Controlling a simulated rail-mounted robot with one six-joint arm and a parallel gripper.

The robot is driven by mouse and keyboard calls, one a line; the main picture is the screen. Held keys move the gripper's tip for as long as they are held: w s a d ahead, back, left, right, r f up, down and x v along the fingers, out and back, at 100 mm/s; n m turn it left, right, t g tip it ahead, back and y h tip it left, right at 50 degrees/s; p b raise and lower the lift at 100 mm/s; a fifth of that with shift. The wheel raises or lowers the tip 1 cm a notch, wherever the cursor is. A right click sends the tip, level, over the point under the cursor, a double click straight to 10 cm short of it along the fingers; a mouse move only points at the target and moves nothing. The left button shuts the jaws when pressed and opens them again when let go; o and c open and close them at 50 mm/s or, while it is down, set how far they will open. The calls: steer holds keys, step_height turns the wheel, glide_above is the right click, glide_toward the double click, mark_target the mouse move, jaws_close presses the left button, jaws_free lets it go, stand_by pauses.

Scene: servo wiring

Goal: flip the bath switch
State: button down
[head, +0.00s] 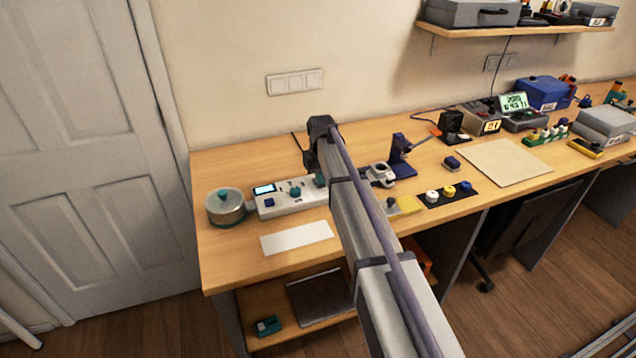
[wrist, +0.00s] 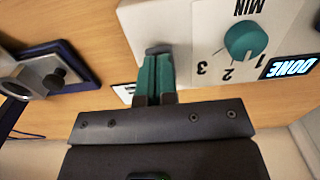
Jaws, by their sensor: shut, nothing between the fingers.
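The white control box (head: 305,201) stands at the left end of the bench, with a small display, a blue button and a teal timer dial; its face also fills the top of the wrist view (wrist: 205,15). There the teal dial (wrist: 245,40) and a display reading DONE (wrist: 291,67) show clearly. My gripper (wrist: 157,58) is shut and empty, its teal fingers over the box's end away from the display. A small dark grey piece (wrist: 158,47), possibly the switch, shows at the fingertips; contact cannot be told. In the head view my gripper (head: 320,180) is over that right end.
A round pot (head: 225,207) with a teal lid knob stands left of the box. A blank white plate (head: 296,238) lies in front. A grey fixture (head: 381,175) and a blue stand (head: 399,150) are to the right. Wall switches (head: 295,82) are behind.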

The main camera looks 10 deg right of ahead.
steer(key=shift+f+b, duration=0.35)
steer(key=shift+f, duration=0.1)
steer(key=shift+r, duration=0.1)
step_height(320, 180, up, 7)
steer(key=p, duration=0.7)
steer(key=shift+r, duration=0.1)
steer(key=s+m, duration=0.2)
steer(key=s, duration=3.1)
steer(key=shift+s, duration=0.15)
steer(key=c, duration=1.8)
jaws_free()
steer(key=shift+c, duration=0.2)
